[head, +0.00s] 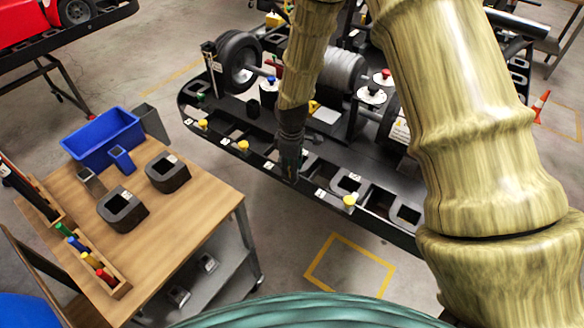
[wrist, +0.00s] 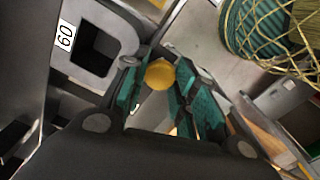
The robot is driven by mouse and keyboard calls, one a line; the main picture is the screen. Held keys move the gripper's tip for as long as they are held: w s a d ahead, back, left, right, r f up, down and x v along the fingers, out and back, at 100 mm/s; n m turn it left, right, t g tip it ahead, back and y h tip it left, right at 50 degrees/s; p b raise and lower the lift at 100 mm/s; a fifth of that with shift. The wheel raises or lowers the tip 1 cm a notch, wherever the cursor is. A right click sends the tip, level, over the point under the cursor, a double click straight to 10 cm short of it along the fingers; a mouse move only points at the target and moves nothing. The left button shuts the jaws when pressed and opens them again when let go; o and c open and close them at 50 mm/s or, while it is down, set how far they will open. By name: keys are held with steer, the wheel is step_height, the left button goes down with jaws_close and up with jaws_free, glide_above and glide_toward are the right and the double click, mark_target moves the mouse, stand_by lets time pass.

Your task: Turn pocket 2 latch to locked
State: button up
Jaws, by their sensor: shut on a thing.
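My gripper (head: 290,174) reaches down to the near edge of the black kart stand (head: 325,172) in the head view. In the wrist view its green fingers (wrist: 157,82) are shut on a yellow latch knob (wrist: 160,74), which shows between them. In the head view the gripper hides this knob. Other yellow knobs stand along the same edge: one on the right (head: 349,201), one to the left (head: 243,146) and one farther left (head: 203,124). I cannot read which pocket number belongs to the held knob, nor its latch angle.
A square pocket (wrist: 95,48) with a small white number label (wrist: 65,36) lies beside the gripper. The kart's wheel (head: 240,60) and other parts stand behind it. A wooden workbench (head: 185,215) with a blue bin (head: 103,138) stands at the left. Floor is clear between bench and stand.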

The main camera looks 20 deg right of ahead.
steer(key=m, duration=0.6)
steer(key=shift+w+b, duration=0.1)
steer(key=shift+b, duration=0.25)
steer(key=m, duration=0.6)
steer(key=shift+r, duration=0.1)
steer(key=shift+m, duration=0.3)
steer(key=o, duration=1.1)
steer(key=shift+c, duration=0.2)
step_height(320, 180, up, 12)
